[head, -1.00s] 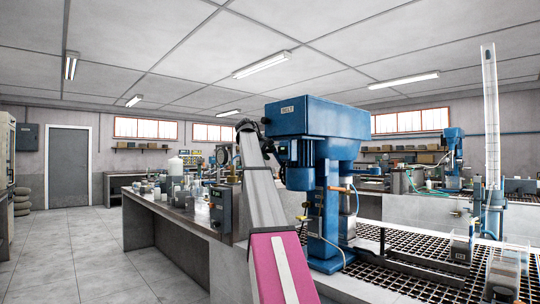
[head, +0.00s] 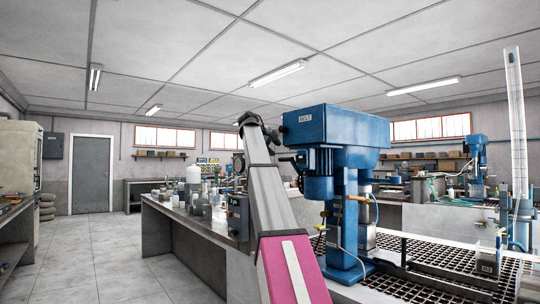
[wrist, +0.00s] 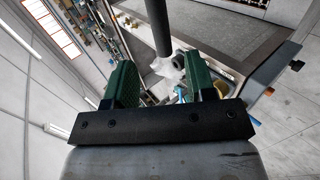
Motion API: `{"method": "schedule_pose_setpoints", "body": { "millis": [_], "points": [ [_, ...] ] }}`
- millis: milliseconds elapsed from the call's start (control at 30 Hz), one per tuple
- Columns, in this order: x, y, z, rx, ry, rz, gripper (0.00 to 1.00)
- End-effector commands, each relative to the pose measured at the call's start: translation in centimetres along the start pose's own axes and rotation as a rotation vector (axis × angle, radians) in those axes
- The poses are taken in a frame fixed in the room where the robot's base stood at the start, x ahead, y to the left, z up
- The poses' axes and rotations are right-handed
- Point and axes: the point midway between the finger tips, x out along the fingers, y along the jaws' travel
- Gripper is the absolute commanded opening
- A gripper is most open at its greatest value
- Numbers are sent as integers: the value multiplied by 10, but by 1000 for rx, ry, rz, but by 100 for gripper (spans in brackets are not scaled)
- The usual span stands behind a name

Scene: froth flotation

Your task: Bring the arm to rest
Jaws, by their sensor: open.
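My gripper (wrist: 165,88) shows in the wrist view with its two green fingers wide apart. It is open, and no held object shows between the fingers. A dark cylindrical shaft with a pale, lobed end (wrist: 170,66) shows beyond the gap between the fingers; I cannot tell how far off it is. In the head view my arm reaches up and away, with its far end beside the blue flotation machine (head: 335,127). The gripper itself cannot be made out in the head view.
A long bench (head: 190,222) with bottles and jars (head: 193,185) runs left of my arm. A black grating (head: 425,262) lies under the blue machine. A tall clear tube (head: 515,120) stands at the right. The tiled floor (head: 95,255) at the left is clear.

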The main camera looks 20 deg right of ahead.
Motion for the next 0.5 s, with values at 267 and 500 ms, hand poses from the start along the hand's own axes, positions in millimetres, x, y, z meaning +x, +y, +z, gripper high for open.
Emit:
{"method": "schedule_pose_setpoints", "body": {
  "millis": [267,500],
  "points": [
    [8,-14,-3,-3,5,-10,51],
    [67,-114,-19,-6,38,-87,51]
  ]
}}
